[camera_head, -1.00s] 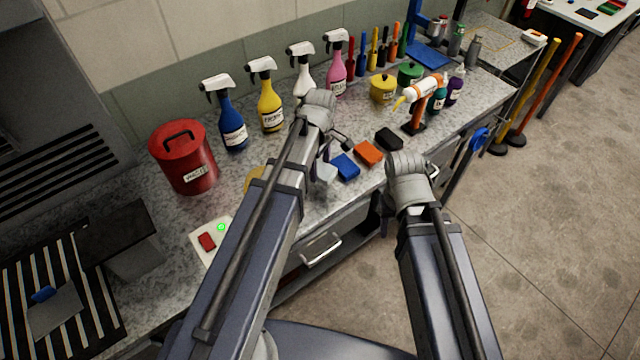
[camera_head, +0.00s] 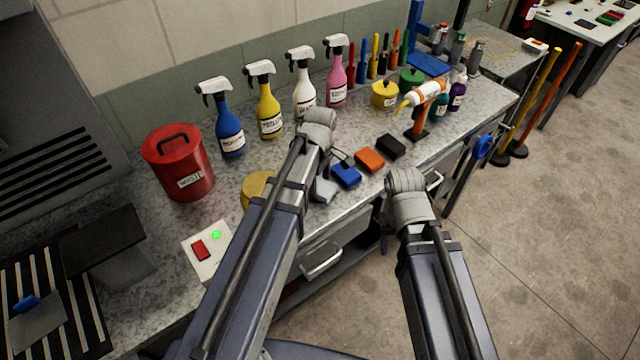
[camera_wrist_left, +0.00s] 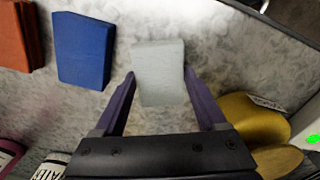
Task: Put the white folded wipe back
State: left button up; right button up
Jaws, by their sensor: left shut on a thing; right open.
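The white folded wipe (camera_wrist_left: 160,72) lies between the two fingers of my left gripper (camera_wrist_left: 160,88) in the left wrist view. My left gripper is shut on it. In the head view the wipe (camera_head: 325,190) shows partly behind my left arm, beside the blue folded wipe (camera_head: 346,175), near the counter's front edge. I cannot tell whether it touches the counter. My right gripper (camera_head: 385,230) is open and empty, mostly hidden behind its own wrist, in front of the counter.
An orange wipe (camera_head: 370,160) and a black one (camera_head: 391,146) continue the row. A yellow round container (camera_head: 256,186) stands left of my left arm, near a switch box (camera_head: 207,252). Several spray bottles and a red waste can (camera_head: 180,165) stand behind.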

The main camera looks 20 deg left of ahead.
aim_at(320, 186)
pick_arm(q)
jog(key=o, duration=1.1)
jog(key=shift+f, duration=0.15)
jog(key=shift+o, duration=0.2)
jog(key=shift+r, duration=0.2)
notch_tip(320, 186, up, 12)
jog(key=p, duration=1.2)
jog(key=s+d+m+y, duration=0.1)
jog(key=s+d+m, duration=0.9)
jog(key=s+m, duration=0.4)
jog(key=shift+s+d+m, duration=0.15)
jog(key=shift+d+m, duration=0.05)
jog(key=shift+m, duration=2.2)
